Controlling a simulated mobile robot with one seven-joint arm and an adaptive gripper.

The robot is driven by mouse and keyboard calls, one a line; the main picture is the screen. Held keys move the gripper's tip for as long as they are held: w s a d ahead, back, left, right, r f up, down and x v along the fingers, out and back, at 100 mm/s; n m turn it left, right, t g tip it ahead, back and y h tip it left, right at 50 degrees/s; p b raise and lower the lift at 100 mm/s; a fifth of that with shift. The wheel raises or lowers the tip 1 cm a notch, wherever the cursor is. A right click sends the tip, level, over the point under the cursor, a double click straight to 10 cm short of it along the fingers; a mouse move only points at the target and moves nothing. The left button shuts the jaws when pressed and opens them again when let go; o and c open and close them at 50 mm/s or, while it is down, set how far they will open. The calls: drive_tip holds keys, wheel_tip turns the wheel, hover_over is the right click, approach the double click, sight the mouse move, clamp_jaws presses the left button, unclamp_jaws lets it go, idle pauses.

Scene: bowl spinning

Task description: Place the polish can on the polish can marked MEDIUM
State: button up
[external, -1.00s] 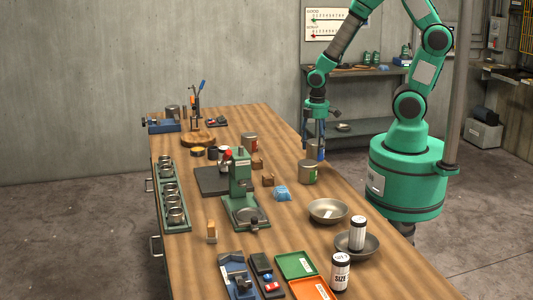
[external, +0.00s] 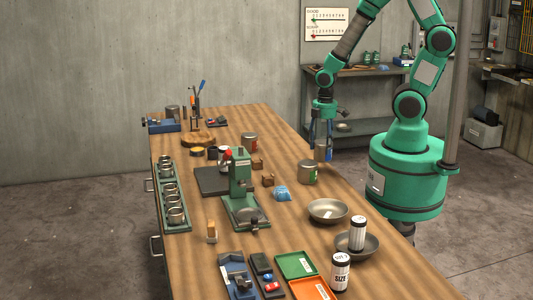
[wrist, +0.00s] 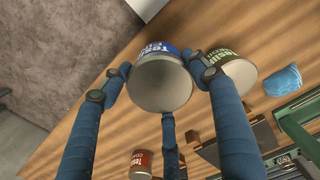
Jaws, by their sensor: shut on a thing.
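My gripper (external: 324,143) is shut on a can with a blue label (wrist: 160,80). In the external view this held can (external: 321,152) is just behind and right of a can with a green label (external: 307,172), near the table's right edge. The green-label can (wrist: 234,70) stands upright on the table, close beside the held can in the wrist view. A can with a red label (external: 249,143) stands farther back; it also shows in the wrist view (wrist: 141,163). I cannot read the word MEDIUM on any can. Whether the held can touches the table is unclear.
A blue cloth-like item (external: 282,193) and a green press (external: 241,190) stand left of the green-label can. Two metal bowls (external: 320,213) (external: 371,250) and black-and-white cylinders (external: 340,271) are nearer the front. Bare wooden table (external: 285,158) lies between the red and green cans.

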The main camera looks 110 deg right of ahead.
drive_tip(key=shift+r, duration=0.1)
drive_tip(key=shift+s+a+r+n, duration=0.1)
drive_tip(key=shift+a+r+n, duration=0.25)
drive_tip(key=shift+a, duration=0.15)
drive_tip(key=s+a+r+n+p, duration=0.2)
drive_tip(key=a+r, duration=0.1)
drive_tip(key=a, duration=0.2)
drive_tip(key=s+a+r+n+p, duration=0.2)
drive_tip(key=s+a+r+n, duration=0.1)
drive_tip(key=a, duration=0.3)
drive_tip(key=shift+s+r+n, duration=0.3)
drive_tip(key=shift+r+n, duration=0.05)
drive_tip(key=shift+r, duration=0.3)
drive_tip(key=shift+w+d, duration=0.1)
drive_tip(key=w+d+f, duration=0.1)
drive_tip(key=w+d, duration=0.3)
drive_tip(key=w, duration=1)
drive_tip(key=shift+w+f+b, duration=0.2)
drive_tip(key=shift+b, duration=0.2)
